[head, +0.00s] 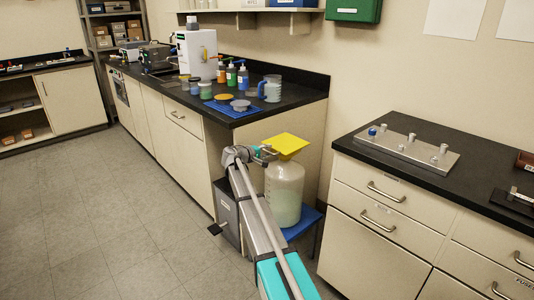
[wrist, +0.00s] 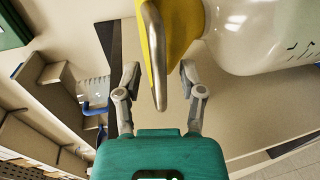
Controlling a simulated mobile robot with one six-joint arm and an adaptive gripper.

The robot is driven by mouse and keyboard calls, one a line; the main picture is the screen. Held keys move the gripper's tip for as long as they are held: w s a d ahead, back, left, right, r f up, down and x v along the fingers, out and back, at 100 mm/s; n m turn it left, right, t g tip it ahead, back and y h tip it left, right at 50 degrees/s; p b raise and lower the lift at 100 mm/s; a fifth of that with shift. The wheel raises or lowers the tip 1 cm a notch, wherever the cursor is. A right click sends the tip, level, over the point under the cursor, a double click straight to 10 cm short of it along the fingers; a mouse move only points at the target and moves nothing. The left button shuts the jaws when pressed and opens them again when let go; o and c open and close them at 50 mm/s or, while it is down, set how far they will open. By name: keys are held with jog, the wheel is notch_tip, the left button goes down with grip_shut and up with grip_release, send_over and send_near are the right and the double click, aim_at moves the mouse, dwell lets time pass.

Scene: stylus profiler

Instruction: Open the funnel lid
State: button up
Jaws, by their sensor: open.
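The yellow funnel lid (head: 286,144) sits flat on top of a large translucent carboy (head: 285,192) and looks shut. In the wrist view, the lid (wrist: 179,28) is seen edge-on at the top, with a grey metal handle (wrist: 153,52) projecting from it. The carboy (wrist: 265,30) shows at the upper right. My gripper (head: 266,152) is at the left edge of the lid. In the wrist view, my gripper (wrist: 160,78) is open, its fingers on either side of the handle's end, with gaps visible.
The carboy stands on a low blue stand (head: 304,221) between two benches. The left bench (head: 262,121) holds bottles, jars and a blue mat. The right bench (head: 365,165) carries a metal plate with knobs (head: 415,151). The floor at left is clear.

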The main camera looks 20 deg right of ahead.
grip_shut()
jog(key=shift+a+r, duration=0.1)
dwell(0.5)
